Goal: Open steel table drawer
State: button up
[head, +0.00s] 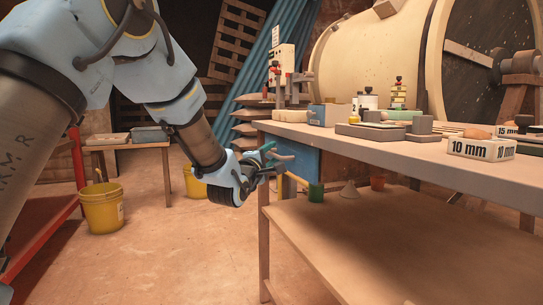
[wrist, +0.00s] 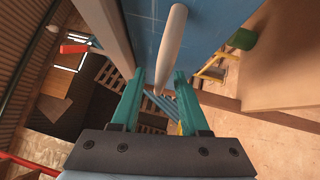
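The steel table (head: 410,155) stands at the right in the head view. Its drawer has a blue front (head: 306,162) under the tabletop at the near left end, and it looks closed. A pale bar handle (wrist: 172,45) runs along the blue drawer front (wrist: 215,20) in the wrist view. My gripper (head: 272,154) is at the drawer front. In the wrist view its teal fingers (wrist: 160,74) are apart, with the handle's near end showing between the tips. I see gaps on both sides, and cannot tell whether a finger touches the handle.
Jars, blocks and a white "10 mm" block (head: 482,148) stand on the tabletop. A green cup-like object (head: 316,192) and a small cone (head: 349,190) are on the lower shelf (head: 365,235). A yellow bucket (head: 102,207) stands at left. The floor before the table is clear.

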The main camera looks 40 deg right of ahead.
grip_shut()
dwell(1.3)
